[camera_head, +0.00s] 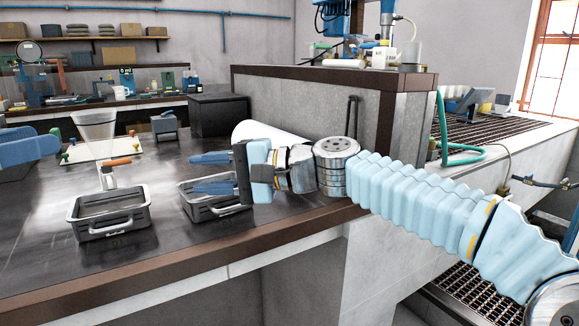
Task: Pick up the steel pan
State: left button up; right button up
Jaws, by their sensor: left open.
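Two grey steel pans with handles stand on the dark bench. One pan (108,228) is at the front left and looks empty. The other pan (204,209) is to its right, partly hidden by my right gripper. My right gripper (193,173) points left with its two blue fingers apart and nothing between them. Its lower finger overlaps the right pan in the picture; I cannot tell whether they touch. My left gripper (50,146) shows only in part at the left edge, left of both pans, with its blue fingers apart.
A funnel-like clear vessel (97,128) and an orange-handled tool (116,163) are behind the left pan. A white board (100,150), a black box (219,115) and a white roll (262,131) lie farther back. A grey partition (300,100) rises at the right.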

aim_at(113, 217)
jog(key=k+l, duration=0.4)
jog(key=l, duration=0.15)
jog(key=k+l, duration=0.4)
jog(key=l, duration=0.15)
